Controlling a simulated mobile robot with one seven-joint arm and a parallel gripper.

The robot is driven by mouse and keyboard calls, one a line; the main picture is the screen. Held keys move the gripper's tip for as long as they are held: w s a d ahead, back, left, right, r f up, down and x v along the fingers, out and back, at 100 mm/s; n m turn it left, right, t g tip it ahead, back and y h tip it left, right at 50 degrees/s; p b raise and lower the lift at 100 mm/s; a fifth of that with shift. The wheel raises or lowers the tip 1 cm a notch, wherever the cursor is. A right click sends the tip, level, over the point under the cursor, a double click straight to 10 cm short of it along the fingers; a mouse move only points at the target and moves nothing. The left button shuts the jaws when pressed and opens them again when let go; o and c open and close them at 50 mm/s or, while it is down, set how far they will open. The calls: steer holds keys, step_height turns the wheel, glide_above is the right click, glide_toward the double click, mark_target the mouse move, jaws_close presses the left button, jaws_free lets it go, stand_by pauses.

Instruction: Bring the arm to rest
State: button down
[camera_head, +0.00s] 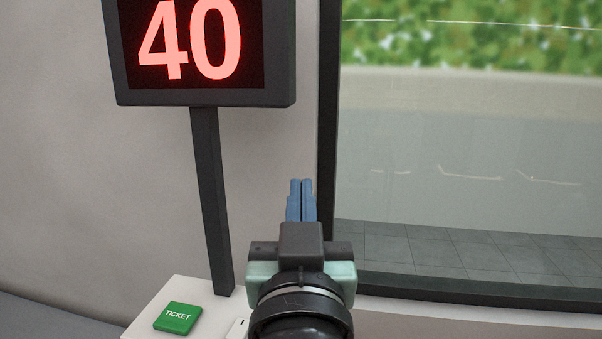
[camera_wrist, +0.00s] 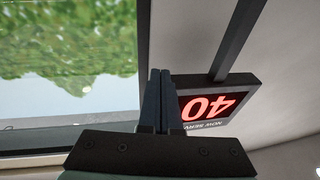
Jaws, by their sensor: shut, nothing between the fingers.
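My gripper (camera_head: 301,184) is in the middle of the head view, with its two blue fingers pointing up and pressed together. It is shut and empty. In the wrist view the fingers of my gripper (camera_wrist: 160,74) also stand side by side with nothing held. The gripper is in front of the wall and window frame, right of the sign's post. It appears apart from everything around it. My arm hides part of the white counter below.
A dark sign (camera_head: 281,60) showing a red 40 stands on a dark post (camera_head: 211,200) at left. It also shows in the wrist view (camera_wrist: 247,88). A green TICKET button (camera_head: 178,317) sits on a white counter (camera_head: 188,287). A window (camera_head: 460,150) is at right.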

steer(key=s+r+t, duration=0.3)
steer(key=s+r, duration=0.2)
steer(key=r, duration=0.3)
steer(key=s+r+t, duration=0.3)
steer(key=s+r, duration=0.3)
steer(key=r, duration=0.2)
steer(key=shift+r+t, duration=0.15)
steer(key=shift+t, duration=0.25)
